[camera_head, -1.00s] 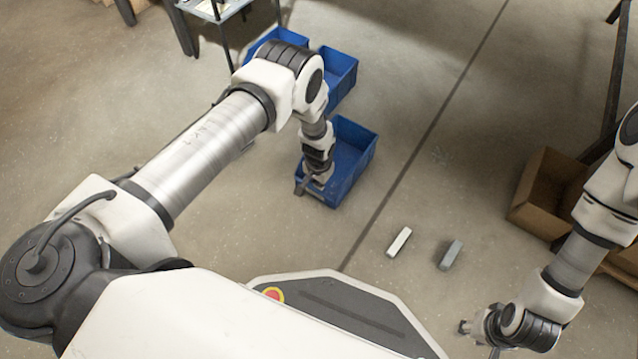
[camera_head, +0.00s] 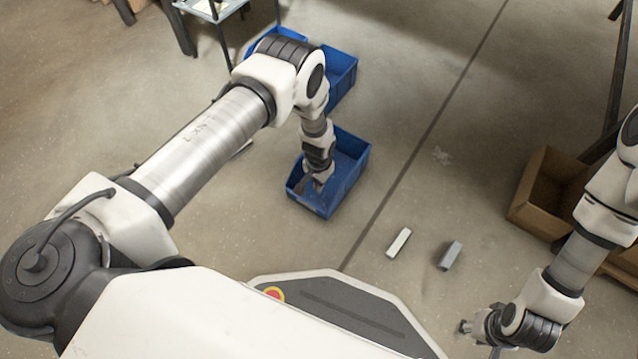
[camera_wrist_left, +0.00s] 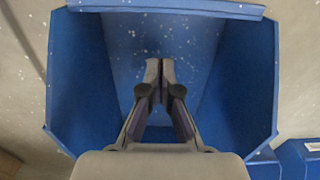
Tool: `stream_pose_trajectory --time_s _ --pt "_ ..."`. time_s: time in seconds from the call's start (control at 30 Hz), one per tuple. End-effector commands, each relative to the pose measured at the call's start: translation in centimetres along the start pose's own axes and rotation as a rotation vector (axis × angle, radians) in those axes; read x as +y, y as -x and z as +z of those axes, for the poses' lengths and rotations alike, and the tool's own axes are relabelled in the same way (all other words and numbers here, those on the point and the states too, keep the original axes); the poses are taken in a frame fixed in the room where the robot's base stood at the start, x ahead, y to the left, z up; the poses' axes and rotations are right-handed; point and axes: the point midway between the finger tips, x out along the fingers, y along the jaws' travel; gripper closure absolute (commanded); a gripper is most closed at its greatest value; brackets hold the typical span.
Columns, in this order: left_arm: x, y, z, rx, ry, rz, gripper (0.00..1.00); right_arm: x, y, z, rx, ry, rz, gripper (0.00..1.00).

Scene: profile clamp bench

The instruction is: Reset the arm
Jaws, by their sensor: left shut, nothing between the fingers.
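My left arm reaches from the left in the head view. Its gripper (camera_head: 312,188) points down at the near blue bin (camera_head: 345,188), over its near-left part. In the left wrist view my left gripper (camera_wrist_left: 160,68) is shut with its fingertips together and nothing between them. The same bin (camera_wrist_left: 75,80) surrounds the fingers there, and its visible floor looks empty. I cannot tell whether the fingertips touch it. My right gripper (camera_head: 478,336) is low at the bottom right, apart from the loose pieces; its finger opening is too small to judge.
Another blue bin (camera_head: 343,72) stands behind, partly hidden by my left arm. A light bar (camera_head: 398,243) and a grey bar (camera_head: 450,256) lie on the floor. Cardboard boxes (camera_head: 537,196) stand at the right. A table (camera_head: 210,8) is at the top left.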

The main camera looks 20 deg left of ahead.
Motion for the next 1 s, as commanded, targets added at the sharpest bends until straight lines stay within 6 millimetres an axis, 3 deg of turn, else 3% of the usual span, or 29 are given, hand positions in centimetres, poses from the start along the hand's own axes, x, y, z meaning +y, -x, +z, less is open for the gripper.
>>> stream_pose_trajectory --time_s 0.03,0.33,0.47,0.77,0.87,0.97,1.0 --pt "0.0 2.0 0.0 0.000 0.000 0.000 1.00 0.0 1.5 0.1 -0.004 0.002 0.000 0.60" --pt "0.0 8.1 0.0 0.000 0.000 0.000 1.00 -0.1 4.8 0.2 -0.006 0.004 0.000 0.60" --pt "0.0 9.0 0.0 -0.001 0.000 0.000 1.00 -0.1 5.1 0.2 -0.006 0.004 0.000 0.60" --pt "0.0 9.1 -0.1 0.002 0.000 0.000 1.00 -0.1 5.0 0.2 -0.006 0.004 0.000 0.60" --pt "-0.8 10.6 -0.9 0.018 0.012 -0.003 1.00 -0.1 5.5 0.2 -0.006 0.004 0.000 0.60" --pt "-1.2 11.3 3.8 -0.063 0.035 0.007 1.00 -0.1 5.8 0.2 -0.006 0.004 0.000 0.60" --pt "-1.3 11.6 6.3 -0.090 0.047 0.010 1.00 -0.1 5.9 0.2 -0.006 0.004 0.000 0.60"
